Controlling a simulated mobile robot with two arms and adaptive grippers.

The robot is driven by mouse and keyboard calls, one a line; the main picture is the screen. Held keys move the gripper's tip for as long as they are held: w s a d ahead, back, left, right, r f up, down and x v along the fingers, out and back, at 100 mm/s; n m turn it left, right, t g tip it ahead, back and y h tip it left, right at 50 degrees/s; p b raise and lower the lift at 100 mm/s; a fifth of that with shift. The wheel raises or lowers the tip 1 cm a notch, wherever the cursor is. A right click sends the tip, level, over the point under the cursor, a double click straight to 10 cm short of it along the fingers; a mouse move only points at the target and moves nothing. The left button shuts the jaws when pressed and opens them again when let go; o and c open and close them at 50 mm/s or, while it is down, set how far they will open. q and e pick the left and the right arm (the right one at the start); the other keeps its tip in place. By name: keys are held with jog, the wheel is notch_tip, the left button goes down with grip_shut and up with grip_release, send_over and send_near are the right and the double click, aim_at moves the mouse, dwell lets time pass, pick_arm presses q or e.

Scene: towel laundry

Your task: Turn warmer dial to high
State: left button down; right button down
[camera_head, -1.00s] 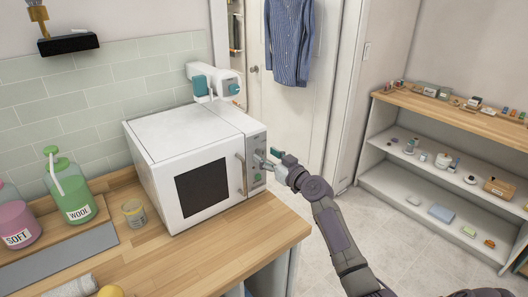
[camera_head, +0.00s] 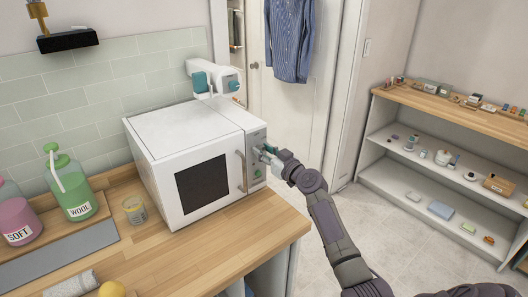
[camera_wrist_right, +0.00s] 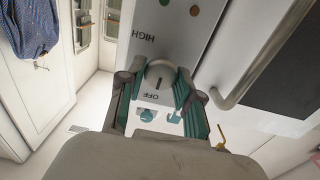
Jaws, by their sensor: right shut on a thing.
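The warmer (camera_head: 190,150) is a white box with a dark window and a front handle (camera_head: 242,172), standing on the wooden counter. Its control panel is on the right of the front. In the right wrist view the grey dial (camera_wrist_right: 160,73) sits between my right fingers, with "OFF" on the near side of it and "HIGH" on the far side. My right gripper (camera_head: 266,153), with teal fingertips, is at the panel and shut on the dial; it also shows in the right wrist view (camera_wrist_right: 158,90). My left gripper is not in view.
The warmer's handle (camera_wrist_right: 265,55) is close beside my right gripper. A white and teal device (camera_head: 213,78) sits on top of the warmer. Soap bottles (camera_head: 75,190) and a small jar (camera_head: 135,211) stand on the counter (camera_head: 215,235). Shelves (camera_head: 400,185) stand at the right.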

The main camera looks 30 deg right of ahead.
jog(key=shift+m+b, duration=0.5)
jog(key=shift+m, duration=0.6)
jog(key=m, duration=0.2)
jog(key=shift+d+m, duration=0.1)
jog(key=shift+m, duration=0.2)
jog(key=m, duration=0.2)
jog(key=shift+m+b, duration=0.35)
jog(key=shift+m, duration=0.05)
jog(key=m, duration=0.3)
jog(key=shift+m, duration=0.3)
jog(key=m+p, duration=0.1)
jog(key=m, duration=0.2)
jog(key=shift+f+m, duration=0.1)
jog(key=shift+m, duration=0.2)
jog(key=m+p, duration=0.1)
jog(key=m, duration=0.1)
jog(key=shift+m, duration=0.4)
jog(key=m+p, duration=0.2)
jog(key=m, duration=0.4)
jog(key=shift+f, duration=0.15)
jog(key=shift+m, duration=0.3)
